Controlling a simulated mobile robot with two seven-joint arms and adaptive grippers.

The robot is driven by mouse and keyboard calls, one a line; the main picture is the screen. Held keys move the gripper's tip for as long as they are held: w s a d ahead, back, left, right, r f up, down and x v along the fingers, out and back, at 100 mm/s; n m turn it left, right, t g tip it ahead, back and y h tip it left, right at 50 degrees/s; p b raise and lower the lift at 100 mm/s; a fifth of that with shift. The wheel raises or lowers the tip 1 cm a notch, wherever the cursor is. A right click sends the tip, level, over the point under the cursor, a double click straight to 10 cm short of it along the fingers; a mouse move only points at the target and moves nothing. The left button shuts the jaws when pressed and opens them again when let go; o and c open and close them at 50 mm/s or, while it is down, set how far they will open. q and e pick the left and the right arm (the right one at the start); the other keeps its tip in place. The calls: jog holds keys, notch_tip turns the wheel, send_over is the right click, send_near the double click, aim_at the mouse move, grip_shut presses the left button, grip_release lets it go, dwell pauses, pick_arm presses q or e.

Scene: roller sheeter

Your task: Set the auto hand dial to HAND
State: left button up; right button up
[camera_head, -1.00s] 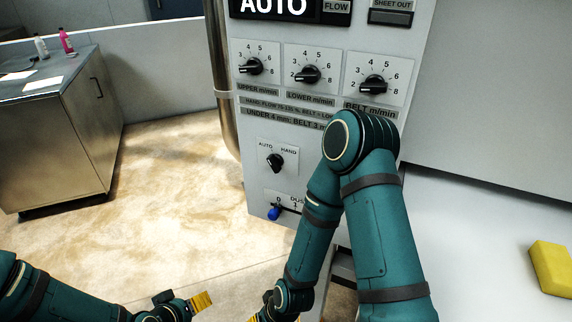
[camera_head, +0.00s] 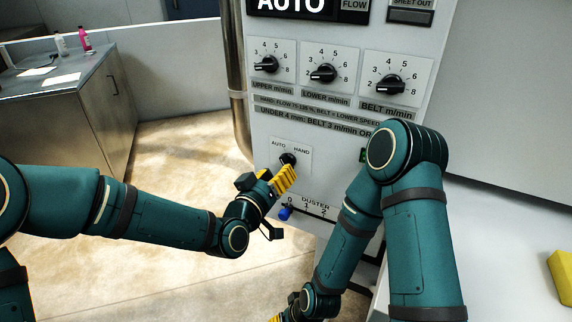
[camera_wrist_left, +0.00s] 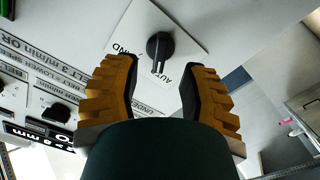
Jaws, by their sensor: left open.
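The auto hand dial (camera_head: 288,158) is a black knob on a white plate low on the grey panel, with AUTO at its upper left and HAND at its upper right. In the left wrist view the dial (camera_wrist_left: 159,46) shows whole, its pointer towards the AUTO label. My left gripper (camera_head: 277,177) is just in front of and below the dial. Its yellow fingers (camera_wrist_left: 161,68) are open, one on each side of the dial's pointer end, with gaps and no visible contact. My right gripper (camera_head: 276,318) is mostly cut off at the bottom edge.
Three speed dials (camera_head: 323,74) sit above, under an AUTO display (camera_head: 290,5). A blue-tipped duster switch (camera_head: 285,213) is just below my left gripper. My right arm stands before the panel's right side. A metal cabinet (camera_head: 85,110) is at left.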

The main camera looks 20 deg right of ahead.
aim_at(286, 163)
pick_arm(q)
jog(key=shift+x, duration=2.5)
jog(key=c, duration=0.7)
jog(key=shift+s+a, duration=0.1)
grip_shut()
jog(key=shift+r, duration=0.1)
